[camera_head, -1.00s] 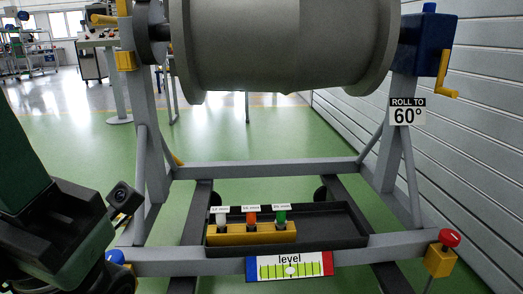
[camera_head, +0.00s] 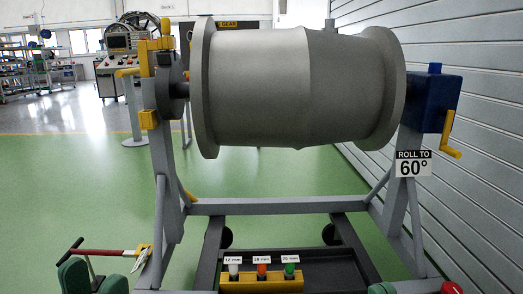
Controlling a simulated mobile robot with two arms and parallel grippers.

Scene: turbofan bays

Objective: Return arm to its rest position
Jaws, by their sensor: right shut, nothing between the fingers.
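Green arm parts of mine (camera_head: 75,278) lie just under the bar at the bottom left. I cannot make out clear left gripper fingers there, nor whether the bar is held. A green rounded part (camera_head: 381,288), perhaps of my right arm, shows at the bottom edge right of centre; no right gripper fingers show. The large grey turbofan casing (camera_head: 300,88) hangs level in its stand, clear of my arms.
The stand's crossbar (camera_head: 285,205) spans below the casing. A blue gearbox (camera_head: 428,103) with a yellow crank is at right, above a "ROLL TO 60°" sign (camera_head: 412,164). A black tray (camera_head: 335,268) holds a yellow block (camera_head: 240,284) with white, orange and green pieces. Open green floor lies left.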

